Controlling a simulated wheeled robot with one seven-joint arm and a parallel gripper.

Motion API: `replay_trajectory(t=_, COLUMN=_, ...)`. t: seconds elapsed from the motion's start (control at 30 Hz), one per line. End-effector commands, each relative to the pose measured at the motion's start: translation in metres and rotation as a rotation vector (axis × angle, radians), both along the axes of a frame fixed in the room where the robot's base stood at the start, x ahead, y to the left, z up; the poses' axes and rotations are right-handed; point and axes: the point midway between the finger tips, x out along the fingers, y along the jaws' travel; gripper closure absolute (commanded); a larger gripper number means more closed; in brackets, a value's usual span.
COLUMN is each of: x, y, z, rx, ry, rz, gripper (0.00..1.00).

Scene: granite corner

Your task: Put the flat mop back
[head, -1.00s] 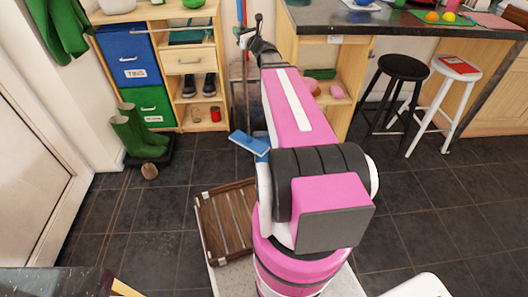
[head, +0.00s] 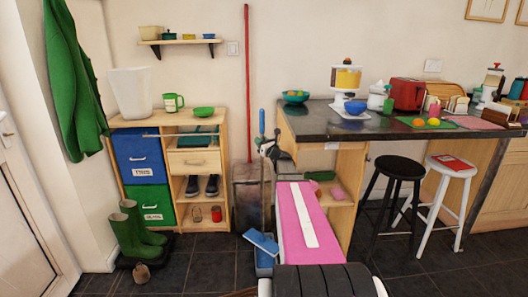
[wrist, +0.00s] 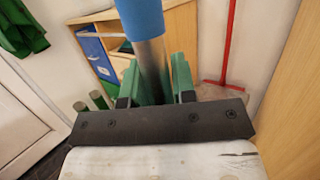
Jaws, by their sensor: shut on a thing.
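The flat mop has a blue grip (head: 262,122), a grey pole and a flat blue head (head: 262,242). My gripper (head: 268,149) is shut on its pole just below the blue grip. The mop stands roughly upright, with its head tilted, between the shelf unit and the counter. In the wrist view the green fingers (wrist: 157,82) close around the grey metal pole (wrist: 153,68), under the blue grip (wrist: 141,18). I cannot tell whether the head touches the floor; my arm hides part of that area.
Right are the dark counter (head: 330,122), a black stool (head: 398,170) and a white stool (head: 450,175).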

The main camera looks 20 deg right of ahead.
Motion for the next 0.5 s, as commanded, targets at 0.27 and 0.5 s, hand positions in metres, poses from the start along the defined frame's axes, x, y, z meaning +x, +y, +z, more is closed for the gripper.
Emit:
replay_trajectory(t=0.27, x=0.008, y=-0.020, z=-0.013, rx=0.001, ry=-0.001, rz=0.001, gripper=1.00)
replay_trajectory(t=0.5, x=0.008, y=-0.020, z=-0.037, rx=0.003, ry=0.001, rz=0.002, gripper=1.00)
